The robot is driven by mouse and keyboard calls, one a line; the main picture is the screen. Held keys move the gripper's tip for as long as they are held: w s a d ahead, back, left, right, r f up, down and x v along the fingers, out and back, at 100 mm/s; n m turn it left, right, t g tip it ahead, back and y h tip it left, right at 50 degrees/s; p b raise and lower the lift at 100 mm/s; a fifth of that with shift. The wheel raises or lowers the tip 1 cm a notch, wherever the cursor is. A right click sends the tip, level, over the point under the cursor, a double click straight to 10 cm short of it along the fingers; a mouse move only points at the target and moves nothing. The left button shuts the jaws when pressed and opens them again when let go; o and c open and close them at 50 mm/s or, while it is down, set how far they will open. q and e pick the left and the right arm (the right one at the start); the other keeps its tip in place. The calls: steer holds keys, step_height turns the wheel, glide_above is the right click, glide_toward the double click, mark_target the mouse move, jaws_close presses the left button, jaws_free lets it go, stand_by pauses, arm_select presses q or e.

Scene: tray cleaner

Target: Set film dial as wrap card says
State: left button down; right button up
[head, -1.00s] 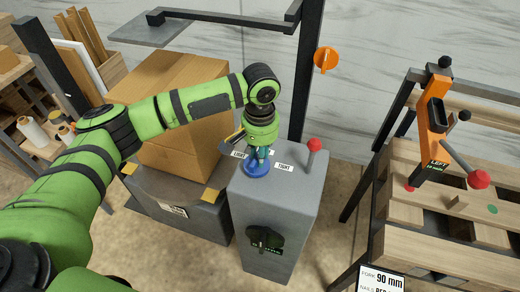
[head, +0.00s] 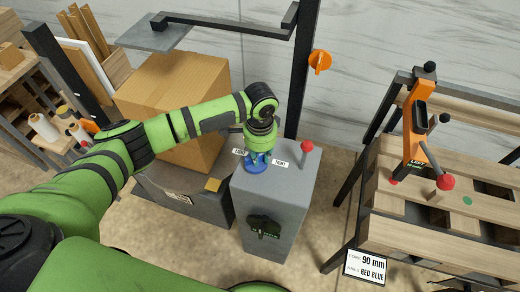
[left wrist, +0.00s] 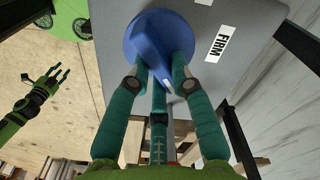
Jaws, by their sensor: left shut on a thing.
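The blue film dial (head: 257,164) sits on top of the grey pedestal (head: 293,192). My left gripper (left wrist: 163,82) is shut on the raised grip of the dial, with teal fingers on both sides. The dial (left wrist: 133,37) also shows in the left wrist view, with a small white mark on its grip close to the fingers. A white label reading FIRM (left wrist: 221,44) lies beside it. In the head view white labels flank the dial, too small to read surely. My right gripper (left wrist: 50,76) appears open and empty in the left wrist view. I cannot identify the wrap card.
A red-knobbed lever (head: 306,147) stands on the pedestal beside the dial, and a black knob (head: 262,228) is on its front. A cardboard box (head: 180,85) stands behind left. A pallet bench (head: 440,235) with an orange lever is at right.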

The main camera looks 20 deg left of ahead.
mark_target(260, 157)
arm_select(q)
steer(key=shift+r+m+p, duration=0.1)
steer(key=shift+m+p, duration=0.2)
steer(key=shift+m, duration=0.4)
steer(key=c, duration=1.1)
jaws_free()
steer(key=shift+s, duration=0.1)
step_height(260, 157, up, 12)
